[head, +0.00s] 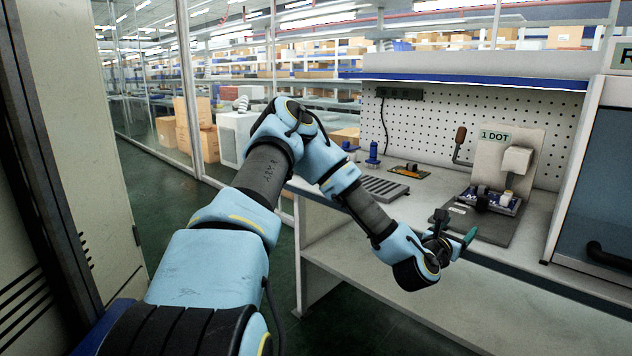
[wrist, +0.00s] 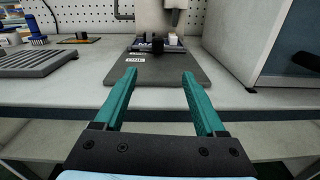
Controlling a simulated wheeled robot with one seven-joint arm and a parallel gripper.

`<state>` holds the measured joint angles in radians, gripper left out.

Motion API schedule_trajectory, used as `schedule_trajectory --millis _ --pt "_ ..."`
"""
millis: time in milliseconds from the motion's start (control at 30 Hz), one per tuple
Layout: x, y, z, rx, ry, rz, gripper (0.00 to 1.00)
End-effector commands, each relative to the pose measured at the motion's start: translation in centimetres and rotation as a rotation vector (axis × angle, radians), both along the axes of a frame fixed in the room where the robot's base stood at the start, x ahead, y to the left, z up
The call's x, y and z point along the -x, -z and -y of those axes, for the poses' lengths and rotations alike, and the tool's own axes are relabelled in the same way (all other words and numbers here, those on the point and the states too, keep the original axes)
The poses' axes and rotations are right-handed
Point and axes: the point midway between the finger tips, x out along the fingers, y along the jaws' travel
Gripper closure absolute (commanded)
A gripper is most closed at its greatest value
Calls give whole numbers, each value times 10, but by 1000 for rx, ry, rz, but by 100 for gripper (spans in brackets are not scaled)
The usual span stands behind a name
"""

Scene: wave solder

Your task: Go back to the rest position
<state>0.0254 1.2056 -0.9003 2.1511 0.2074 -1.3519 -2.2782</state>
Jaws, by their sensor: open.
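My gripper (wrist: 159,100) is open and empty, its two green fingers apart in the wrist view. In the head view my gripper (head: 466,240) is at the front edge of the workbench (head: 334,212), at the end of my bent arm. Beyond it on the bench is a dark mat (head: 492,232), also seen in the wrist view (wrist: 160,72). A fixture (head: 490,199) with a blue base stands on the mat, below a panel labelled "1 DOT" (head: 495,136). Nothing shows between the fingers.
A cabinet with a dark window (head: 597,185) bounds the right. Cardboard boxes (head: 190,126) and a glass partition are behind at left. Floor left of the bench is clear.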

Motion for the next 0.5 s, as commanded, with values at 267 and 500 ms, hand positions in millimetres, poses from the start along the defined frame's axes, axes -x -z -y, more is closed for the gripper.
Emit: schedule_trajectory --millis 267,500 --pt "6 8 -6 -228 81 100 28" --pt "12 20 -27 -560 205 251 28"
